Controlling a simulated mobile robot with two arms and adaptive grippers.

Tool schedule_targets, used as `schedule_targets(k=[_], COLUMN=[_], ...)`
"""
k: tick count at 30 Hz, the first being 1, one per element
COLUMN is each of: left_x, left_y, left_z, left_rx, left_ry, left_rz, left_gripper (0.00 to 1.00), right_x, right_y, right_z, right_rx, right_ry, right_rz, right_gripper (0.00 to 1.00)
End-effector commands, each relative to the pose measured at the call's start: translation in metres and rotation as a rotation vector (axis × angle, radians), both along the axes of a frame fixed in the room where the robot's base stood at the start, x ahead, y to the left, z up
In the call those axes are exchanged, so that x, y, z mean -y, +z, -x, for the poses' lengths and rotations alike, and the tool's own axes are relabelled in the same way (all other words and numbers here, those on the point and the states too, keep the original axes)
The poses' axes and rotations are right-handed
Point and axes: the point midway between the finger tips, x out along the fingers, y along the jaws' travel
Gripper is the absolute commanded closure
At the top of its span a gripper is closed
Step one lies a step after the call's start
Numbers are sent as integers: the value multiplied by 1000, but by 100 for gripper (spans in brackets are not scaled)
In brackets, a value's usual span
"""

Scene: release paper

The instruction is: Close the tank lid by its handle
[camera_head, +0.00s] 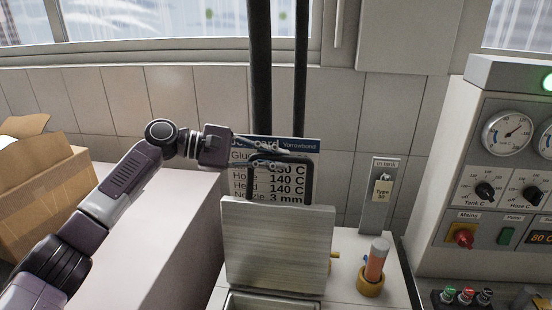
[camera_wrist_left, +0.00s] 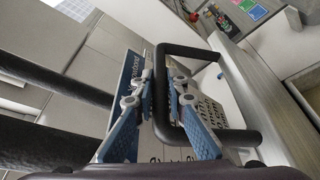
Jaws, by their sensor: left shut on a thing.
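The tank lid (camera_head: 277,243) is a brushed metal plate standing steeply raised behind the tank opening (camera_head: 272,301). Its black handle (camera_head: 310,182) is a squared loop at the lid's upper edge. My left gripper (camera_head: 280,154) reaches in from the left and is shut on the handle. In the left wrist view the blue-padded fingers (camera_wrist_left: 155,88) lie on both sides of one bar of the handle (camera_wrist_left: 190,50). The lid shows as a grey slab (camera_wrist_left: 262,110) at the right there. The lid's hinge is not clearly seen. My right gripper is out of view.
A job card (camera_head: 240,185) stands behind the handle, near two black vertical pipes (camera_head: 260,70). A brass-based cylinder (camera_head: 376,265) and a tagged panel (camera_head: 380,195) are right of the lid. A control cabinet (camera_head: 450,170) stands farther right, a cardboard box (camera_head: 55,190) at left.

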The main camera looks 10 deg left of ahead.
Motion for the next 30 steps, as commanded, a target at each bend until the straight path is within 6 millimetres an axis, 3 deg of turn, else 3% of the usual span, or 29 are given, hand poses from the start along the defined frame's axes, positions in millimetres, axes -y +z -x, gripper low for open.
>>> schedule_targets(k=[8,14,30], left_x=[0,0,1], left_y=[0,3,2], left_z=[6,25,124], left_rx=[14,66,335], left_ry=[-1,-4,-6], left_rz=[-1,-3,-7], left_gripper=[100,100,100], right_x=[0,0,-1], right_y=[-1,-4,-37], right_z=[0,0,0], right_rx=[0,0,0], right_ry=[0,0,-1], right_rz=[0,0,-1], right_gripper=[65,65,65])
